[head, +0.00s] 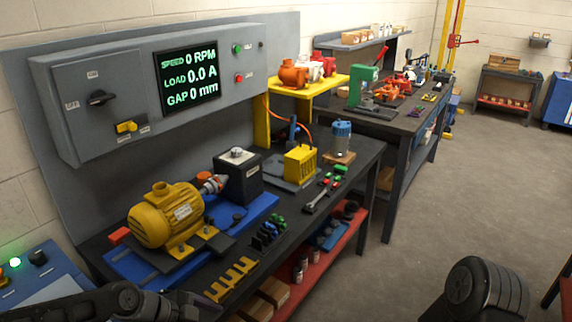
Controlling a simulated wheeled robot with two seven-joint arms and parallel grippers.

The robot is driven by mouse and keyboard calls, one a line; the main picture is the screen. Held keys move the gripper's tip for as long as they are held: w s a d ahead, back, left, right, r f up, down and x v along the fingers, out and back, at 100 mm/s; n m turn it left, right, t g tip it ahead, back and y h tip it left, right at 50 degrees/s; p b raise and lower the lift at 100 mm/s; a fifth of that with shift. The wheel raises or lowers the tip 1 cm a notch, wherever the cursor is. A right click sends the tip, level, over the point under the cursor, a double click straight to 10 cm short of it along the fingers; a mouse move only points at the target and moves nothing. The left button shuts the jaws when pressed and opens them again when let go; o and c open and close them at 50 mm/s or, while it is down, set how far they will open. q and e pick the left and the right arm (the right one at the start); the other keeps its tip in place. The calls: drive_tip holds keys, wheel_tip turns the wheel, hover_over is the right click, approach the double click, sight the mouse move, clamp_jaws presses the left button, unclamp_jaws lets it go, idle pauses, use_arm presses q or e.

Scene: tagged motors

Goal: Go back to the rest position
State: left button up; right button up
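Dark links of my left arm show along the bottom left edge, and a dark rounded link of my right arm shows at the bottom right. Neither gripper shows, so I cannot see their fingers or whether they hold anything. A yellow motor (165,215) with a label plate lies on a blue base (137,266) on the dark bench (327,204). Its shaft end faces a black block (238,178) on the same base. Both arm links appear apart from the motor.
A grey panel (120,62) behind the bench has a screen (190,80) reading 0 RPM, 0.0 A and 0 mm. Loose tools and yellow brackets (232,278) lie along the bench front. A blue-topped motor (341,138) stands farther back. The floor (430,205) at right is clear.

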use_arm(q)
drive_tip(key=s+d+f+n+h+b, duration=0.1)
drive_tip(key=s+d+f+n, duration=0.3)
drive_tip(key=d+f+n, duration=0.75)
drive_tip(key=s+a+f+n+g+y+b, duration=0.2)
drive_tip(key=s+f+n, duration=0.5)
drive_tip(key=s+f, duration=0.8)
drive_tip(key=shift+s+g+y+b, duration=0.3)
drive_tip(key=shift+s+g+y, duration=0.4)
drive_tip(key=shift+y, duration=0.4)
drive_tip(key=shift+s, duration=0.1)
